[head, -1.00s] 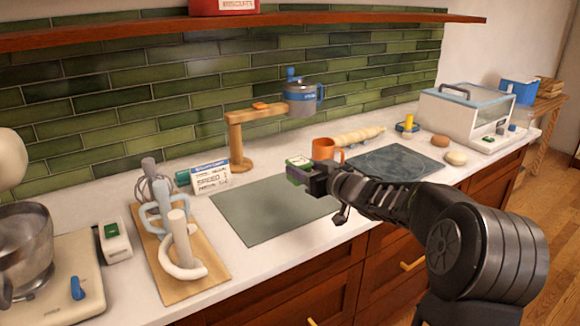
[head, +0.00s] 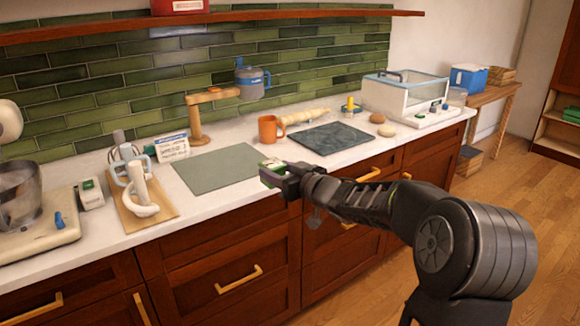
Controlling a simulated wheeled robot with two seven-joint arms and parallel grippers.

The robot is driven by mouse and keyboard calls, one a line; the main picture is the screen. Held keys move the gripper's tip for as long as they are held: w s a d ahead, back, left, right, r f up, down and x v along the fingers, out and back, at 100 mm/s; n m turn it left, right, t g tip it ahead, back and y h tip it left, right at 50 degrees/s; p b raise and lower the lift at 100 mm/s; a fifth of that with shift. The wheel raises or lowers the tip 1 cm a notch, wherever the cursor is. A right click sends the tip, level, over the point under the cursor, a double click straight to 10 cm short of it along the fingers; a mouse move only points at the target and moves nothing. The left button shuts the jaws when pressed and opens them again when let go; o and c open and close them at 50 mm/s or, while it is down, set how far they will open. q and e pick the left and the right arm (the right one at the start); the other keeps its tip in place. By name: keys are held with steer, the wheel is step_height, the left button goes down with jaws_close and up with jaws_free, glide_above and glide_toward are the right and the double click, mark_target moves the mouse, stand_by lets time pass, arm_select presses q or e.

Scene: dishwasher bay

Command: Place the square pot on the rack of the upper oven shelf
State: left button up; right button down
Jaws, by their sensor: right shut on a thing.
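My right gripper (head: 280,175) reaches in from the right, in front of the counter edge. It is shut on a small square thing (head: 270,165) with a green and white top, largely hidden by the fingers. I cannot tell whether this is the square pot; no other square pot shows. No oven with an upper shelf or rack is recognisable in view. My left gripper is not in view.
The white counter holds a grey-green mat (head: 217,168), an orange mug (head: 269,129), a dark slab (head: 330,138), and a white glass-lidded appliance (head: 405,97). A stand mixer (head: 30,215) is at left. Wooden floor (head: 500,200) at right is clear.

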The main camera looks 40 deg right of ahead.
steer(key=s+a+f, duration=0.3)
steer(key=a+f, duration=0.5)
steer(key=a, duration=0.4)
steer(key=s+a+f, duration=0.4)
steer(key=a+f, duration=0.4)
steer(key=a, duration=0.5)
steer(key=shift+a, duration=0.2)
